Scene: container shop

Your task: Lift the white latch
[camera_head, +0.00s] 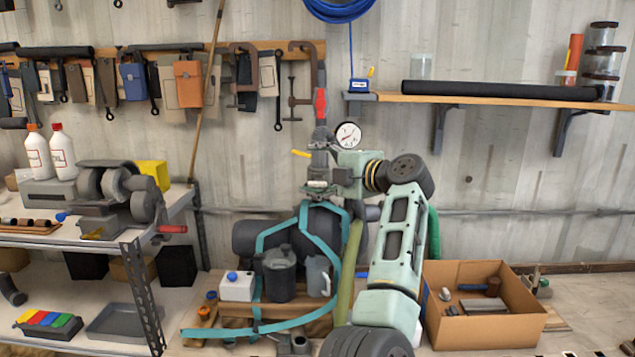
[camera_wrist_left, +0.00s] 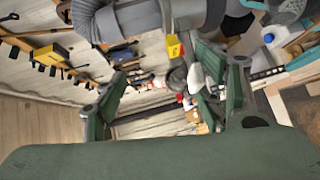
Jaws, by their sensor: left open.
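My left gripper (camera_head: 326,168) is at the pump-like machine with a round gauge (camera_head: 348,135), in front of the back wall. In the left wrist view its two green fingers (camera_wrist_left: 167,105) are spread wide. A small white part (camera_wrist_left: 195,77), possibly the white latch, shows between them, close to the right finger. I cannot tell whether they touch. A yellow handle (camera_wrist_left: 175,47) is just above it; the yellow handle also shows in the head view (camera_head: 301,153). In the head view my gripper and wrist hide much of that area, and I cannot make out the latch. My right gripper is not in view.
A dark tank with teal straps (camera_head: 320,225) stands below my gripper. A cardboard box (camera_head: 485,325) with tools is at lower right. A shelf (camera_head: 480,99) holds a black roll and jars. A workbench (camera_head: 100,235) with a grinder is at left. Tools hang on the wall.

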